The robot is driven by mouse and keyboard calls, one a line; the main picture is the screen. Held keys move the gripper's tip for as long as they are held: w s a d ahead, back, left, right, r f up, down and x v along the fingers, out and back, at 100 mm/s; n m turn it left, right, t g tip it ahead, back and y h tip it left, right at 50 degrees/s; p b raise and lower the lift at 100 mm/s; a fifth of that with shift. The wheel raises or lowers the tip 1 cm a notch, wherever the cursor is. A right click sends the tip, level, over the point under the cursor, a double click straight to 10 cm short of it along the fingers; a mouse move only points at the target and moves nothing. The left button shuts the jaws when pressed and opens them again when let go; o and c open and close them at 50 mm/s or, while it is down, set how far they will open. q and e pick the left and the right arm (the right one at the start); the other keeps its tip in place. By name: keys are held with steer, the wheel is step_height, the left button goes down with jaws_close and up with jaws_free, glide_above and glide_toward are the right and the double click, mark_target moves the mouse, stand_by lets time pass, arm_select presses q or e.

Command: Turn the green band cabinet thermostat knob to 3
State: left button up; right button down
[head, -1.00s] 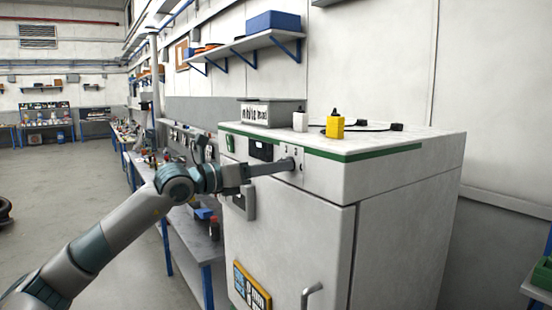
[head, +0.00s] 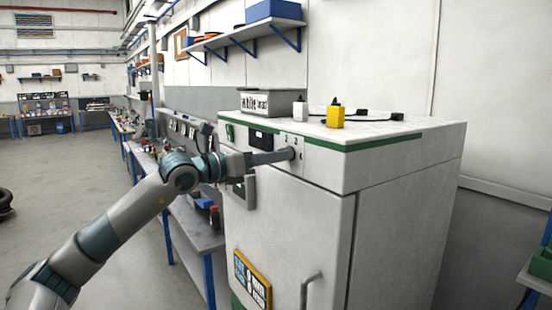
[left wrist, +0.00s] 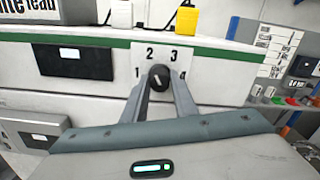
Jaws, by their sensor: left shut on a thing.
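The white cabinet (head: 290,215) has a green band (head: 365,145) along its top front edge. Its dark round thermostat knob (left wrist: 158,77) sits on a pale dial plate (left wrist: 174,56) marked 1, 2, 3 and 4 from left to right. A short pale mark shows on the knob face; which number it points to is hard to tell. My left gripper (left wrist: 159,82) is shut on the knob, one finger on each side. In the head view my left gripper (head: 290,154) reaches the panel from the left and hides most of the knob. My right gripper is not in view.
A dark display (left wrist: 72,62) is left of the dial. A grey label box (head: 272,102), a white block (head: 300,112) and a yellow block (head: 335,117) stand on the cabinet top. A cluttered bench (head: 196,225) runs along the left; floor further left is open.

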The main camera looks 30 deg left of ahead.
arm_select(q)
steer(key=shift+m+b, duration=4.55)
steer(key=shift+m, duration=1.25)
steer(key=o, duration=1)
steer(key=shift+o, duration=0.2)
